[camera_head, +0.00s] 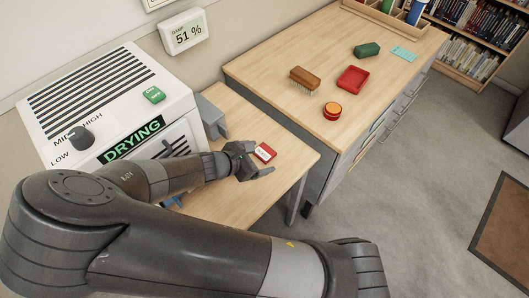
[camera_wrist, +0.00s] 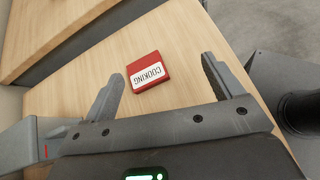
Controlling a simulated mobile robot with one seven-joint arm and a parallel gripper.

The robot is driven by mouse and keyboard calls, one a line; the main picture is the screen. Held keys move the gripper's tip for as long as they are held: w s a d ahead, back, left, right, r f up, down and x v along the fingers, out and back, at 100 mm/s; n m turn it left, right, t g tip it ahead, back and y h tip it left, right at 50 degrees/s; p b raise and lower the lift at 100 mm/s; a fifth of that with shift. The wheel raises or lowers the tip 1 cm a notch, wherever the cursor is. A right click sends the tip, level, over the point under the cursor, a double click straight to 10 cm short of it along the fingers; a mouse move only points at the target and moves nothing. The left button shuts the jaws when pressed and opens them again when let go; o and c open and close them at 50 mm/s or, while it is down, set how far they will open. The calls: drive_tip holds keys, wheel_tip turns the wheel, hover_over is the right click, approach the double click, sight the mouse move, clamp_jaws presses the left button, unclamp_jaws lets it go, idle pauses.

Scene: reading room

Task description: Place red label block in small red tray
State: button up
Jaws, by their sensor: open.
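The red label block (camera_head: 265,152) lies flat on the lower wooden table, just beyond my gripper (camera_head: 256,168). In the wrist view the red label block (camera_wrist: 148,71) shows a white label reading "COOKING". My gripper (camera_wrist: 159,80) is open, with one finger on each side of the block's direction; the block sits ahead between the finger lines and nothing is held. The small red tray (camera_head: 353,78) sits on the higher wooden counter to the right. It looks empty.
A white drying machine (camera_head: 110,100) stands left of the lower table (camera_head: 221,203). The counter (camera_head: 275,62) stands higher than this table.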

wheel_tip(320, 180, up, 3)
drive_tip(key=w+a+n+t, duration=0.2)
drive_tip(key=n+t, duration=0.1)
approach(265, 151)
drive_tip(key=shift+w+d+f+h, duration=0.25)
drive_tip(key=shift+w+d, duration=0.15)
drive_tip(key=shift+w, duration=0.15)
drive_tip(key=shift+w+d+f+h, duration=0.15)
drive_tip(key=shift+w+d+f, duration=0.15)
drive_tip(key=shift+w+d, duration=0.25)
drive_tip(key=shift+w+f, duration=0.2)
drive_tip(key=shift+f, duration=0.1)
drive_tip(key=shift+x, duration=2.3)
drive_tip(key=shift+s, duration=0.1)
drive_tip(key=shift+c, duration=0.2)
drive_tip(key=c, duration=1.1)
drive_tip(key=shift+r, duration=0.2)
